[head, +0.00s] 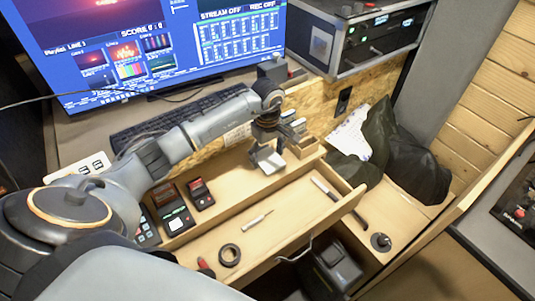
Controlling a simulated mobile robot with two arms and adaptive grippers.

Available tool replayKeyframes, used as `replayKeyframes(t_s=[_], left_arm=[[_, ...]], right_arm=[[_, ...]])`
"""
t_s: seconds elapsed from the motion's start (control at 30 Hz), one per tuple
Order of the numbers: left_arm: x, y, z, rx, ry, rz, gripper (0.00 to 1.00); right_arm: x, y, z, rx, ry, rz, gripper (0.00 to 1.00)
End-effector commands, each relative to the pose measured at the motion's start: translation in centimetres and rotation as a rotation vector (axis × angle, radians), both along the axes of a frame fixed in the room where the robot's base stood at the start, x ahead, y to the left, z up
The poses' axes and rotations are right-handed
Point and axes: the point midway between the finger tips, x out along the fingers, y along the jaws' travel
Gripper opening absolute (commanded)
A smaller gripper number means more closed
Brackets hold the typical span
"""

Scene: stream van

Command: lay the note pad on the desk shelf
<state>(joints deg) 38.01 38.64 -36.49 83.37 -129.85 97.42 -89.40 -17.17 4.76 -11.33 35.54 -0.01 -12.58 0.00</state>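My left arm reaches in from the left over an open wooden drawer (290,205). Its gripper (268,157) points down into the back of the drawer, beside a small divided compartment (303,149). A small pale square piece shows at the fingertips. I cannot tell whether it is part of the gripper or a note pad, nor whether the fingers are open or shut. No note pad can be made out for sure elsewhere. The desk top (88,130) is behind the arm and partly hidden by it. My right gripper is not in view.
The drawer holds a screwdriver (257,220), a black tape ring (229,255), a dark pen-like tool (325,188) and small dark devices (201,194). A monitor (165,45) and keyboard (175,118) stand behind. A dark bag (415,165) lies right of the drawer.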

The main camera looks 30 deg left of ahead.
Motion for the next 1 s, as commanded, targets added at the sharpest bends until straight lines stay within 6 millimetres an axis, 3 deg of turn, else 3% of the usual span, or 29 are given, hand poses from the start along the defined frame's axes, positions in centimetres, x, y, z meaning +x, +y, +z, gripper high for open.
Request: replayKeyframes(t_s=[0.47, 1.0], left_arm=[[0.0, 0.0, 0.7, 0.0, -0.001, 0.0, 0.86], [0.1, 0.0, 10.9, 0.0, -0.003, 0.0, 0.86]], right_arm=[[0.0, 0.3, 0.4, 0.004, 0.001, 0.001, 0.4], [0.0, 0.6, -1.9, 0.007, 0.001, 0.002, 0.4]])
